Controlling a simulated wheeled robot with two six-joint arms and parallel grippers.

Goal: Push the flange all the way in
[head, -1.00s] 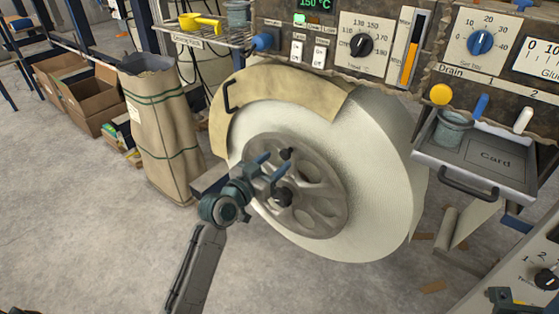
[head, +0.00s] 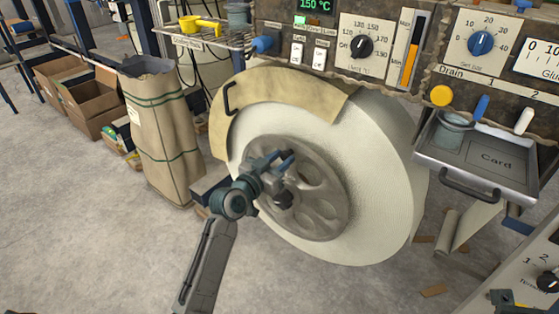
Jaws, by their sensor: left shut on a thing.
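The flange (head: 322,199) is a grey round disc with several oval holes, at the centre of a big white roll (head: 385,190) in the head view. It lies against the roll's side face; whether a gap is left behind it cannot be told. My left gripper (head: 285,163) is in front of the flange's upper left part and is shut on a dark knob of the flange, mostly hidden by the fingers. A second dark knob (head: 284,198) shows just below.
A tan cover with a black handle (head: 229,98) wraps the roll's upper left. The machine's control panel (head: 345,45) is above. A drawer (head: 490,165) juts out at right. A paper sack (head: 160,130) and cardboard boxes (head: 85,95) stand left. The floor at front left is clear.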

